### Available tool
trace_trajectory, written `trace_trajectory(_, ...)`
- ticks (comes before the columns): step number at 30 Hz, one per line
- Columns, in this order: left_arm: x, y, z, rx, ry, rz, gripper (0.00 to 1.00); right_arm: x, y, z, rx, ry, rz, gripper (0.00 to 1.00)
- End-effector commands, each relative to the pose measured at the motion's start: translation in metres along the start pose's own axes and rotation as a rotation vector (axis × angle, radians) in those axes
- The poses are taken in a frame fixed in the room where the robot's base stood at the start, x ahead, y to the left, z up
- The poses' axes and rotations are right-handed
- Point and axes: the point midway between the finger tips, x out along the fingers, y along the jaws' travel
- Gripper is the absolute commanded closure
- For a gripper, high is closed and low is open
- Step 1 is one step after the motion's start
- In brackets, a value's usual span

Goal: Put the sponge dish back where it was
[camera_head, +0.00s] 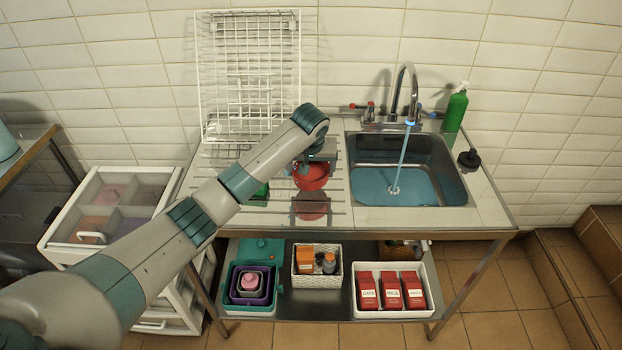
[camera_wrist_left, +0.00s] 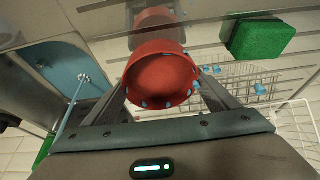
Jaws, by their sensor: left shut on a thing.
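The round red sponge dish (camera_head: 312,178) is over the steel drainboard (camera_head: 334,218) left of the sink. My left gripper (camera_head: 316,164) is shut on it from above; the arm partly hides the place around it. In the left wrist view, the dish (camera_wrist_left: 160,80) is between the two fingers of the gripper (camera_wrist_left: 163,88), with small blue drops on it. Its reflection shows close beneath it; I cannot tell whether it touches the board. A green sponge (camera_wrist_left: 258,38) lies beside it on the board, partly hidden in the head view (camera_head: 260,194). My right gripper is out of view.
Water runs from the tap (camera_head: 404,85) into the sink (camera_head: 370,182). A white wire rack (camera_head: 248,20) stands behind the drainboard. A green bottle (camera_head: 456,110) and a black stopper (camera_head: 469,158) stand at the right. White drawers (camera_head: 62,243) stand left.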

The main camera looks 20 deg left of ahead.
Motion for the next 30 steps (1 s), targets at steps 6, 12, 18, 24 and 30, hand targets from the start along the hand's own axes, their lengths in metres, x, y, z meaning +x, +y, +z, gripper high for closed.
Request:
trace_trajectory(6, 0.019, -0.001, 0.009, 0.000, -0.004, -0.002, 0.45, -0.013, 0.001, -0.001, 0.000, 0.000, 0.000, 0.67)
trace_trajectory(12, 0.034, 0.000, 0.015, 0.000, -0.001, 0.000, 0.45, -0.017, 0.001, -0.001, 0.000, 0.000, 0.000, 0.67)
trace_trajectory(18, 0.035, 0.000, 0.015, 0.000, 0.000, 0.000, 0.45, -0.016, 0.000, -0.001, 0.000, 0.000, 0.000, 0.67)
trace_trajectory(24, 0.038, 0.000, 0.017, 0.000, -0.001, 0.000, 0.14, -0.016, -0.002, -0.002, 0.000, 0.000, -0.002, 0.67)
trace_trajectory(30, 0.037, 0.000, 0.016, 0.000, -0.001, -0.001, 0.00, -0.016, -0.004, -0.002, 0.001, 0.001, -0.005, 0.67)
